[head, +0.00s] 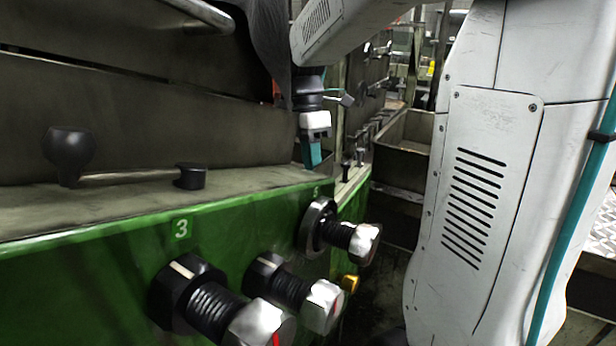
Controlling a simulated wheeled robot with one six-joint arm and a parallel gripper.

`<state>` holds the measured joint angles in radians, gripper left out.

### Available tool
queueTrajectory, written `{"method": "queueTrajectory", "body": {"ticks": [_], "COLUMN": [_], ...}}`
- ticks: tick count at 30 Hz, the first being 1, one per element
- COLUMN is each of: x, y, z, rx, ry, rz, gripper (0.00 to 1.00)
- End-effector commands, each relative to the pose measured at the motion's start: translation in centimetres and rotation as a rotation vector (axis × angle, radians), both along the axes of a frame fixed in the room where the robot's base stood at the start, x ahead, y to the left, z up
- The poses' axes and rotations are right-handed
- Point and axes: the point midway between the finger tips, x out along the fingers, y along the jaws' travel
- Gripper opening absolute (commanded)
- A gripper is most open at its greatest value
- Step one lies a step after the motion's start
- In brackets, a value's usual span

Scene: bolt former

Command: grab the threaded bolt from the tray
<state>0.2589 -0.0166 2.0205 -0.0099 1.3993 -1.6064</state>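My gripper (311,158) hangs from my arm near the middle of the head view, with a white body and teal fingers pointing down. It is just above and behind the green machine's top edge. Whether its fingers are apart, or hold anything, is too small to tell. A grey metal tray or bin (402,165) stands to the right of the gripper, partly hidden by my arm. I see no bolt clearly inside it. Several small dark bolt-like pieces (360,157) stand in a row along the narrow ledge between the gripper and the bin.
A green machine front (110,275) marked 3 fills the lower left, with large bolts (205,300) jutting out. A lever with a black knob (70,150) lies on its top. A dark metal wall (130,120) rises behind. Metal flooring (590,310) shows at right.

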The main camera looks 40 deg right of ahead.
Motion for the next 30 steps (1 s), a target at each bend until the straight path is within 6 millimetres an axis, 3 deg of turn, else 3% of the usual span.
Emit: {"method": "queueTrajectory", "body": {"ticks": [6, 9, 30], "x": [-0.08, -0.08, -0.03], "y": [0.08, 0.1, 0.09], "z": [-0.2, -0.21, -0.14], "rx": [0.0, 0.0, 0.0], "ry": [0.002, 0.003, 0.001], "rz": [0.001, 0.001, 0.001], "gripper": [0.21, 0.0, 0.0]}}
